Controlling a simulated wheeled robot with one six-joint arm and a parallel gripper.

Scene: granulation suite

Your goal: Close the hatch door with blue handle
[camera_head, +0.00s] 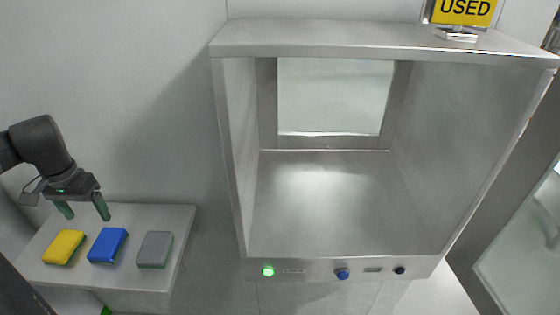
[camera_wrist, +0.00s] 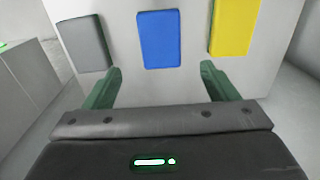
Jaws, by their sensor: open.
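The steel hatch (camera_head: 320,205) is a box with its front open and its inside empty. A grey-framed door with a glass pane (camera_head: 525,240) stands swung out at the right and is cut off by the picture edge. I see no blue handle on it. My gripper (camera_head: 85,212) is at the far left, well away from the hatch and door. It is open and empty above a small shelf. In the wrist view, the spread green fingers (camera_wrist: 161,68) show on either side of the blue sponge's near end, apart from it.
The shelf (camera_head: 150,288) bears a yellow sponge (camera_head: 65,247), a blue sponge (camera_head: 108,245) and a grey sponge (camera_head: 155,249). A lit green button (camera_head: 268,271) and a blue button (camera_head: 342,274) sit on the hatch's front sill. A yellow sign (camera_head: 464,12) stands on top.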

